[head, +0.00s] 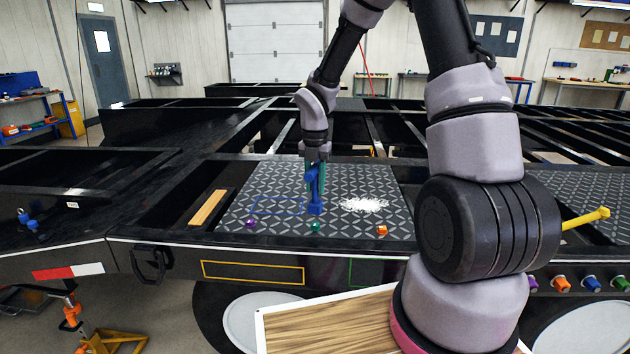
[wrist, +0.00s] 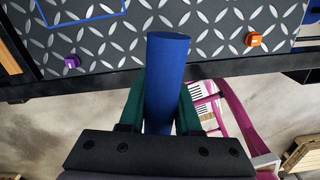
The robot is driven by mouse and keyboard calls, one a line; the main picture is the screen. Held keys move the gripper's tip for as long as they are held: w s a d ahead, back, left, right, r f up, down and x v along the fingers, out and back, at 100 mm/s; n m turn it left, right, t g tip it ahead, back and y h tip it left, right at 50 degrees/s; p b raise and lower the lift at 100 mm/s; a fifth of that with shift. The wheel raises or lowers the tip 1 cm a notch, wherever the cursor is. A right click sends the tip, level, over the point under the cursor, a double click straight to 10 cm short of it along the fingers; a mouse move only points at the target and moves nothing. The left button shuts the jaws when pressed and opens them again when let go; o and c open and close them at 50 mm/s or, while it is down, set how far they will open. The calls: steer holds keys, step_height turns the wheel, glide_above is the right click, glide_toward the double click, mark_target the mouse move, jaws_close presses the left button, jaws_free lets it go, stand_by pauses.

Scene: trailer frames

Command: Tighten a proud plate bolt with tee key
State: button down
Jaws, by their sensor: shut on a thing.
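My gripper (head: 315,178) is shut on a blue tool, which I take to be the tee key (head: 315,206), held over the front of the tread plate (head: 345,180). In the wrist view its blue round bar (wrist: 168,75) sits between the green fingers of my gripper (wrist: 164,88). A green bolt (head: 315,226) shows just below the key's lower end; I cannot tell if they touch. It is not seen in the wrist view. A purple bolt (head: 250,224) is to the left and an orange bolt (head: 382,230) to the right. Which bolt stands proud is unclear.
A blue outline (head: 278,206) and a white powdery patch (head: 363,205) mark the plate. A wooden bar (head: 207,207) lies left of it. Black trailer rails surround the plate. A yellow handle (head: 585,217) sticks out at right, above several coloured bolts (head: 591,284).

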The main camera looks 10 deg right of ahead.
mark_target(315, 202)
steer(key=shift+f, duration=2.75)
steer(key=shift+f+m, duration=0.1)
steer(key=shift+m, duration=0.2)
steer(key=m, duration=0.3)
steer(key=shift+m, duration=0.4)
steer(key=m, duration=1)
steer(key=shift+m, duration=0.3)
steer(key=m, duration=0.3)
steer(key=shift+m, duration=0.3)
